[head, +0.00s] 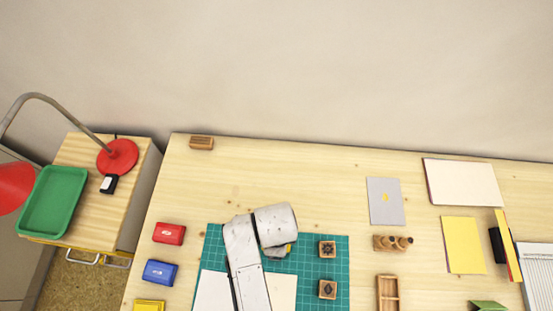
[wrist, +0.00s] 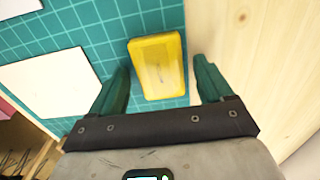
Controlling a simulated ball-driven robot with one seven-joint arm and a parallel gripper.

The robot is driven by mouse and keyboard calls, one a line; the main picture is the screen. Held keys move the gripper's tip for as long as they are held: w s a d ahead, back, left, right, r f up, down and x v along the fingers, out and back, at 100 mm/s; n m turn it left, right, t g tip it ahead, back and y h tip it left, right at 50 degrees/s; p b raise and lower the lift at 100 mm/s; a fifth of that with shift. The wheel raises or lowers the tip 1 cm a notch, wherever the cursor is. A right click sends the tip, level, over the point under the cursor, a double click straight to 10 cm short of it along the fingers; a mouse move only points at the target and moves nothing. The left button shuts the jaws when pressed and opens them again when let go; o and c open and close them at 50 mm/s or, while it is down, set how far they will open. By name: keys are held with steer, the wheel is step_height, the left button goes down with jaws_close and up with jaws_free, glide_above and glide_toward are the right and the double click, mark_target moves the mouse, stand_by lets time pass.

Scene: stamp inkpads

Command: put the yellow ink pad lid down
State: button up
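The yellow ink pad lid (wrist: 157,66) lies on the green cutting mat in the wrist view, between my two fingers. A yellow ink pad (head: 149,305) stands at the lower left of the head view, cut off by the frame edge.
Red (head: 169,233) and blue (head: 160,272) ink pads stand left of the cutting mat (head: 338,270). Two wooden stamps (head: 327,249) sit on the mat, right of my gripper. Paper sheets (head: 212,290) lie near my arm. The table behind the mat is mostly clear.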

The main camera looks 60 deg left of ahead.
step_height(320, 180, up, 12)
steer(key=shift+r, duration=0.15)
stand_by(0.6)
steer(key=w+d+f+n, duration=0.1)
steer(key=w+d+n, duration=0.15)
steer(key=d, duration=0.75)
steer(key=w+d+f+n, duration=0.15)
steer(key=w+d, duration=0.25)
steer(key=d, duration=0.6)
steer(key=s+d+n, duration=0.1)
steer(key=s+d, duration=0.2)
steer(key=d, duration=0.7)
steer(key=s+d+n+t, duration=0.1)
steer(key=s+d, duration=0.3)
steer(key=d, duration=0.7)
steer(key=shift+s+n, duration=0.15)
steer(key=shift+n, duration=0.55)
steer(key=shift+r, duration=0.1)
